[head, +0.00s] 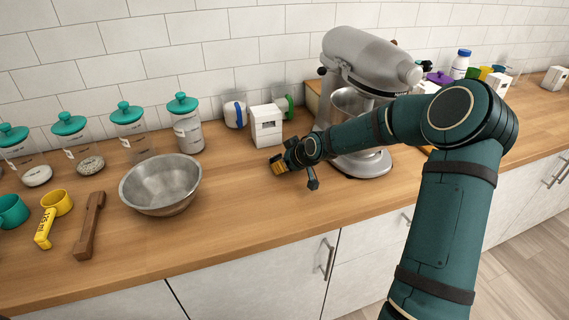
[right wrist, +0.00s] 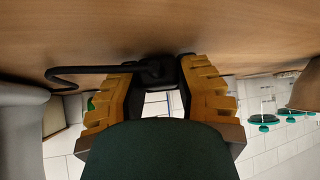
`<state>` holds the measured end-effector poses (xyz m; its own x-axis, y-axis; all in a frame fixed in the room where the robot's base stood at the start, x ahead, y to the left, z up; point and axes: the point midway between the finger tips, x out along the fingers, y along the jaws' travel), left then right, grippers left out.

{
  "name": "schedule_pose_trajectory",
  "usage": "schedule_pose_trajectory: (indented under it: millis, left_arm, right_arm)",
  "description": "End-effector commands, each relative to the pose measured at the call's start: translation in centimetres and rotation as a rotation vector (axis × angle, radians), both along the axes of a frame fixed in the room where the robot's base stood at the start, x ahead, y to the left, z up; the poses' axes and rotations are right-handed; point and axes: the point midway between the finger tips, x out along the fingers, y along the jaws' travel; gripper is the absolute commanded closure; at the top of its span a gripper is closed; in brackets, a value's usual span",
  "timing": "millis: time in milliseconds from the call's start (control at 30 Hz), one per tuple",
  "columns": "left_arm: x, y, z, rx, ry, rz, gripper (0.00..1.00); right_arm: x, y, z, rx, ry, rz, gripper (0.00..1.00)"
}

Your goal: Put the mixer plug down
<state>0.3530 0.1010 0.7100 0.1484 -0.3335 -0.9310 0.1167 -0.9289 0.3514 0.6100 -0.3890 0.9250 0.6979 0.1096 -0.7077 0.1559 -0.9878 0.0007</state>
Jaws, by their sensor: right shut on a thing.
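The black mixer plug (right wrist: 158,70) is between the yellow-padded fingers of my right gripper (right wrist: 158,88) in the right wrist view. The gripper is shut on it. A black cord (right wrist: 95,71) runs from the plug to the left and bends back. In the head view my right gripper (head: 279,166) is low over the wooden counter (head: 250,215), left of the grey stand mixer (head: 362,60). The plug itself is hard to make out there. I cannot tell whether it touches the counter. My left gripper is not in view.
A white box (head: 266,126) stands just behind my right gripper. A metal bowl (head: 162,185) is to its left, with lidded glass jars (head: 187,125) behind. A yellow scoop (head: 46,225) and wooden tool (head: 90,225) lie further left. The counter in front of the gripper is clear.

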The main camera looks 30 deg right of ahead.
Motion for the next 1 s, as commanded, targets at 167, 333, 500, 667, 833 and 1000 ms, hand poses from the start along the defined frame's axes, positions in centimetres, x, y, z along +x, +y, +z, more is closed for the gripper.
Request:
schedule_pose_trajectory:
  millis: [167,333,500,667,833,1000]
  left_arm:
    - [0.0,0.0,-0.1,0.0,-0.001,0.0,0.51]
    - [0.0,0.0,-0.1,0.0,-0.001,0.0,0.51]
    - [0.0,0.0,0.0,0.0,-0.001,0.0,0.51]
    - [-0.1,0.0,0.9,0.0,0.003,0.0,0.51]
    - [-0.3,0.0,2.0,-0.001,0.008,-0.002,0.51]
    - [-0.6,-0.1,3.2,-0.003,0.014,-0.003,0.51]
  right_arm:
    - [0.0,0.0,-0.3,0.0,0.0,0.0,0.42]
    - [0.0,0.0,-0.2,0.0,0.0,0.0,0.42]
    - [0.0,0.0,0.0,0.0,0.0,0.0,0.42]
    - [-0.3,-0.1,1.4,0.001,0.0,-0.002,0.42]
    - [-2.3,-0.6,3.4,0.0,0.002,-0.005,0.42]
    - [-4.2,-0.8,5.3,0.0,0.002,-0.004,0.42]
